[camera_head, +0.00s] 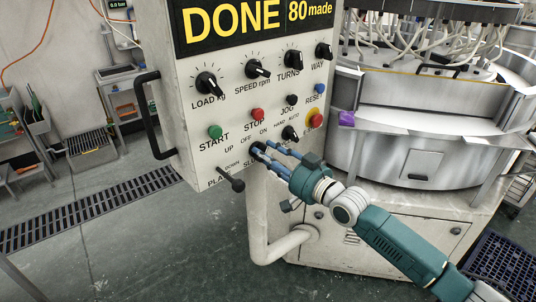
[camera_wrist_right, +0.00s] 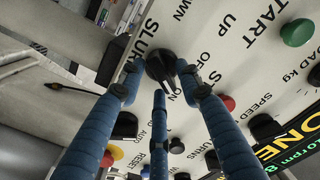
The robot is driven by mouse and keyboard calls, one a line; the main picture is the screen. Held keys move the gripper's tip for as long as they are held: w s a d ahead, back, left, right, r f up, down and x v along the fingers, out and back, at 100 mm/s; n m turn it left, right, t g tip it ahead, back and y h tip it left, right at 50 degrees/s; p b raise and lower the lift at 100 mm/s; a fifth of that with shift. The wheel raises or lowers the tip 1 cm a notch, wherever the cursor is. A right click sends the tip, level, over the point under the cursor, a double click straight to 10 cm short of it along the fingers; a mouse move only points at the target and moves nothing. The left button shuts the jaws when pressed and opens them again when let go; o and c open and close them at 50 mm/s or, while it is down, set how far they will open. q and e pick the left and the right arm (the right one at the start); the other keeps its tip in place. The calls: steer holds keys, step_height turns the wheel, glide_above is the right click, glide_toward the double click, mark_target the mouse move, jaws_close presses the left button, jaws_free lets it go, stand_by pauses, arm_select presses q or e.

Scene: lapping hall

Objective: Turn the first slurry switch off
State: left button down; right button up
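The slurry switch is a black rotary knob (camera_head: 258,150) low on the white control panel (camera_head: 190,160), partly hidden by my fingers in the head view. In the right wrist view the knob (camera_wrist_right: 160,66) shows between my fingertips, beside the partly covered SLURRY lettering. Its white pointer mark appears to point toward the ON side, away from OFF. My right gripper (camera_head: 272,152) is at the panel with its blue fingers around the knob; it also shows in the right wrist view (camera_wrist_right: 160,72). Whether the fingertips press on the knob is unclear. My left gripper is not in view.
Near the knob are a black lever (camera_head: 232,180), a selector knob (camera_head: 290,132), a red emergency button (camera_head: 315,118), a red STOP button (camera_head: 257,115) and a green START button (camera_head: 215,131). A black handle (camera_head: 150,115) juts from the panel's left edge. A machine stands behind at right.

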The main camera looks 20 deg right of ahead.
jaws_close()
steer(key=shift+n, duration=0.4)
steer(key=n, duration=0.7)
steer(key=n+b, duration=0.1)
steer(key=n, duration=0.3)
steer(key=shift+s+a+r, duration=0.1)
steer(key=shift+a+r, duration=0.05)
steer(key=shift+r, duration=0.1)
steer(key=shift+o, duration=1.8)
jaws_free()
